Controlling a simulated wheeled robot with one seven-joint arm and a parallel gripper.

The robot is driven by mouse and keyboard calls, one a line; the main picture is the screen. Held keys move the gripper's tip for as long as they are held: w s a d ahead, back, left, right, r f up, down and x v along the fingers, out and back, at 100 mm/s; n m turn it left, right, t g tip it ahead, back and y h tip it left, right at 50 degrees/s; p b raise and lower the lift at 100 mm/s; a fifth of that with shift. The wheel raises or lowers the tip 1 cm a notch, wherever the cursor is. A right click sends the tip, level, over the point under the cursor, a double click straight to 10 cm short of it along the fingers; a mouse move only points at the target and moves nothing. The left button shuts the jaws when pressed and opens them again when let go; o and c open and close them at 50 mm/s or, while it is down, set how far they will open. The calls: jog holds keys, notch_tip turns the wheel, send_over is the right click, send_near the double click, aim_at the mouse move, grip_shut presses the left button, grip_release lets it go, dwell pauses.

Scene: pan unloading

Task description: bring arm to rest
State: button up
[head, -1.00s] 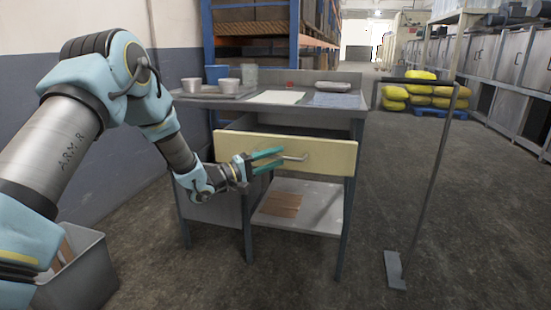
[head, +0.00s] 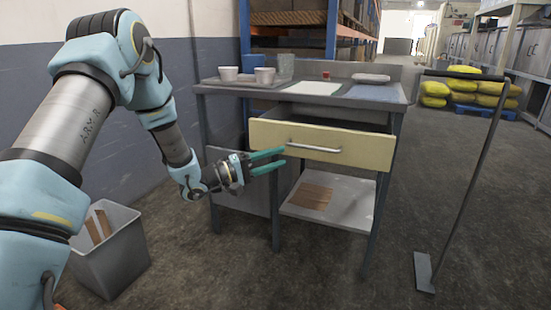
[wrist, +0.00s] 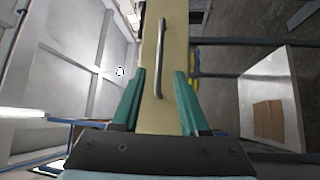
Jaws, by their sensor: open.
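My gripper (head: 268,161) is open and empty, with two green fingers, in front of the left part of a cream drawer front. The drawer (head: 352,148) is pulled partly out of a grey workbench (head: 240,89). The drawer's inside is mostly hidden.
White cups (head: 264,75), a glass beaker (head: 286,66), paper and a grey object (head: 370,78) are on the bench top. Cardboard (head: 312,196) lies on the lower shelf. A grey bin (head: 112,262) stands left. A metal stand (head: 478,170) stands right. Floor in front is clear.

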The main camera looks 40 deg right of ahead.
jog(key=w+a+n+t+y, duration=0.1)
jog(key=w+a+t+y, duration=0.6)
jog(key=w+a+t, duration=0.5)
jog(key=w+a+f+n+y, duration=0.2)
jog(key=a+y, duration=0.5)
jog(key=a, duration=1.1)
jog(key=s+a+g+y, duration=0.5)
jog(key=s+a+g, duration=0.1)
jog(key=s+a, duration=1.2)
notch_tip(320, 180, up, 16)
jog(key=p, duration=1.6)
jog(key=shift+s+r, duration=0.15)
jog(key=shift+s, duration=0.15)
